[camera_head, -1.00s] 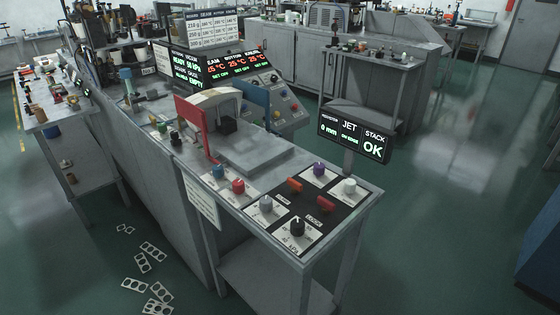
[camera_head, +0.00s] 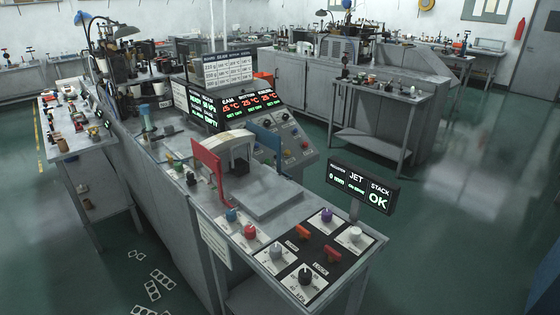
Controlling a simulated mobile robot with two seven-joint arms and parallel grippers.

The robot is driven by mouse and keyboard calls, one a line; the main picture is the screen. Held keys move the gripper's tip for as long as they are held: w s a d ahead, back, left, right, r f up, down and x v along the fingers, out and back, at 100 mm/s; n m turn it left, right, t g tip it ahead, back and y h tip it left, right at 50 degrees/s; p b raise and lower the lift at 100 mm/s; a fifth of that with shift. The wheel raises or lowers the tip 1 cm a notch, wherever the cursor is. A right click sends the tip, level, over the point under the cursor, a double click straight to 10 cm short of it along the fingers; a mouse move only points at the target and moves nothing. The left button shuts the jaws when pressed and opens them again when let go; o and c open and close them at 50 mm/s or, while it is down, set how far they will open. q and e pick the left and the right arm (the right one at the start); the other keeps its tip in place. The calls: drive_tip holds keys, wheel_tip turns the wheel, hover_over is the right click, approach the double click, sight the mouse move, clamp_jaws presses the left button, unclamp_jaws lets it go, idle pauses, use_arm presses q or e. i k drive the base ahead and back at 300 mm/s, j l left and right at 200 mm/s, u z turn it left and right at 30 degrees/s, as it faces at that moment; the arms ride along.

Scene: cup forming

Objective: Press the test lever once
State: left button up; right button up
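The control panel (camera_head: 313,275) is at the near end of the machine bench. Two small levers stand on its black part: an orange one (camera_head: 303,232) and a red one (camera_head: 333,254). Their labels are too small to read surely, so I cannot tell which is the test lever. Knobs stand around them: purple (camera_head: 327,215), white (camera_head: 355,234), grey (camera_head: 276,252), black (camera_head: 305,275), red (camera_head: 249,231) and blue (camera_head: 231,214). A display (camera_head: 361,186) behind the panel reads JET and STACK OK. Neither gripper is in view.
A red upright plate (camera_head: 207,168) and a blue one (camera_head: 266,142) flank the mechanism behind the panel. A temperature display (camera_head: 247,105) stands farther back. A side table (camera_head: 75,135) is at the left. Flat cut-outs (camera_head: 158,284) lie on the green floor. Open floor lies at the right.

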sight(155, 138)
drive_tip(key=i+j+z, duration=0.1)
drive_tip(key=z, duration=0.25)
drive_tip(key=j+z, duration=0.5)
drive_tip(key=z, duration=0.15)
drive_tip(key=j+z, duration=0.4)
drive_tip(key=j, duration=1.4)
drive_tip(key=k+j+z, duration=0.1)
drive_tip(key=j, duration=1.25)
drive_tip(key=k+j+z, duration=0.1)
drive_tip(key=j, duration=0.55)
